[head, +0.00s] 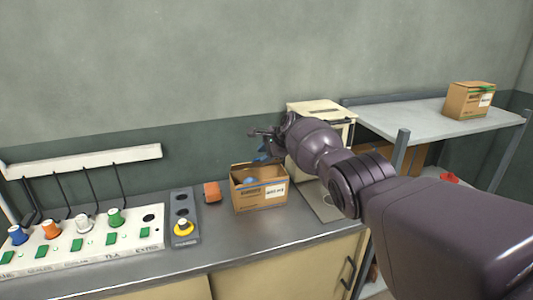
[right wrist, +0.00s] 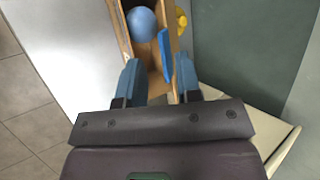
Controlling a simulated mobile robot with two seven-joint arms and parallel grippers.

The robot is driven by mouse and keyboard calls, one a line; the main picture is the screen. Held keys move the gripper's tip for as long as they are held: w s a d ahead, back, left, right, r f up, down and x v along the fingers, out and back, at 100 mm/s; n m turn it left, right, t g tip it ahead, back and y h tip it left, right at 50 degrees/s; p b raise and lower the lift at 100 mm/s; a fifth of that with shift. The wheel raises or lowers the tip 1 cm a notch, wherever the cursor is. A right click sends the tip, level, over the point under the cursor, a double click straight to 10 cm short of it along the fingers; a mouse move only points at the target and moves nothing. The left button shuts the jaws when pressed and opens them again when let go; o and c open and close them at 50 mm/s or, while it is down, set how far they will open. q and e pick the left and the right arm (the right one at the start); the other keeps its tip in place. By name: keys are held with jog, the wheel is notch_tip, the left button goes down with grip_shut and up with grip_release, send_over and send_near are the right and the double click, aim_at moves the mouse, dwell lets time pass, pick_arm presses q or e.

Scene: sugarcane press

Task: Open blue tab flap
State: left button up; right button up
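An open cardboard box (head: 262,197) with a white label stands on the counter, and a blue ball (head: 250,181) shows inside it. In the right wrist view the box (right wrist: 122,30) holds the blue ball (right wrist: 142,23). A flat blue tab flap (right wrist: 165,52) lies along its right wall. My right gripper (head: 263,147) is above the back of the box; its fingers (right wrist: 158,78) are apart with nothing visibly held. The flap is between the fingertips in that view; contact cannot be told. My left gripper is not in view.
A cream machine (head: 322,112) stands behind my right arm. A shelf (head: 430,117) with another box (head: 470,100) is at right.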

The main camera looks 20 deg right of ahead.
jog(key=shift+r, duration=0.1)
jog(key=p+v, duration=0.4)
jog(key=v, duration=0.6)
jog(key=shift+s+d+r, duration=0.2)
jog(key=shift+c, duration=0.5)
